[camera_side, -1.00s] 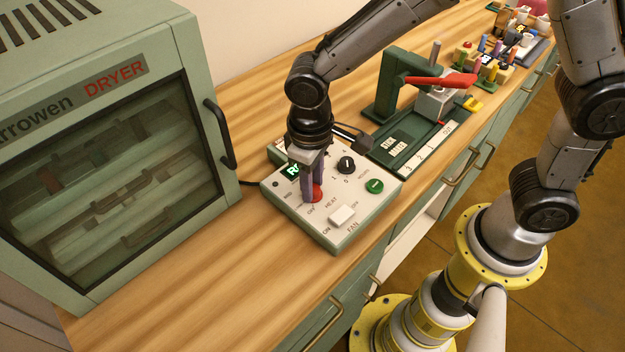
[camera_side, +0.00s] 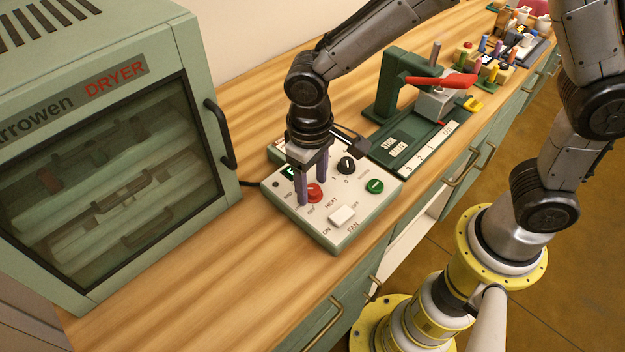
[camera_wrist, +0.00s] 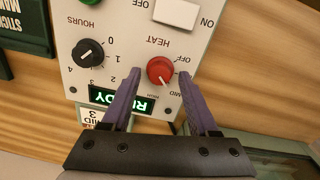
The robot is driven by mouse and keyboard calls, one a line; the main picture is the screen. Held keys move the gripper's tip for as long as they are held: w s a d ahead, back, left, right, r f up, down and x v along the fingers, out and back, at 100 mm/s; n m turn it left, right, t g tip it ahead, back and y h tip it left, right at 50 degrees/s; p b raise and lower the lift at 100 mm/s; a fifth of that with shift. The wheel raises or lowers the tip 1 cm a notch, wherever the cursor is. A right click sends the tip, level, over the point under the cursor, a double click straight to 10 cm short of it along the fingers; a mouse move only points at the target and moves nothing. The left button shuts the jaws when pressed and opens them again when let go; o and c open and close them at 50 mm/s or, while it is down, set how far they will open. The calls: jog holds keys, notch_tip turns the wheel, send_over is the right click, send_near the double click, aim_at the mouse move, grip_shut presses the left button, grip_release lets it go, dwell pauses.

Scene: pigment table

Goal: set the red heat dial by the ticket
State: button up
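The red heat dial (camera_wrist: 158,68) is on the white control panel, between the tips of my gripper (camera_wrist: 162,73). The fingers are apart, with a gap on each side of the dial. Its white pointer mark points down and right in the wrist view, roughly toward the MID label. The OFF label is at its upper right. A ticket (camera_wrist: 88,114) at the panel's far edge reads MID and 3, and is partly hidden by a finger. In the side view the dial (camera_side: 314,193) shows beside my open gripper (camera_side: 313,192).
The panel (camera_side: 300,218) also carries a black hours dial (camera_side: 347,165), a green button (camera_side: 374,186), a white fan switch (camera_side: 342,215) and a lit green display (camera_wrist: 122,100). The dryer (camera_side: 110,150) stands left. A green stick maker (camera_side: 395,95) stands behind right.

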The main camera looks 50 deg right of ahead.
aim_at(311, 190)
dwell(0.3)
notch_tip(311, 190, up, 14)
jog(key=shift+a, duration=0.2)
dwell(0.3)
jog(key=shift+f, duration=0.15)
jog(key=s+d+r+m+t, duration=0.35)
jog(key=d+r, duration=0.35)
jog(key=d, duration=0.5)
jog(key=s+d+f+n+t, duration=0.1)
jog(key=s+d+f, duration=0.1)
jog(key=s, duration=0.4)
jog(key=s+d+f+t, duration=0.1)
jog(key=s+d+f, duration=0.2)
jog(key=s+d, duration=0.1)
jog(key=shift+s+d+f+n, duration=0.2)
jog(key=shift+s+n, duration=0.15)
jog(key=shift+s, duration=0.5)
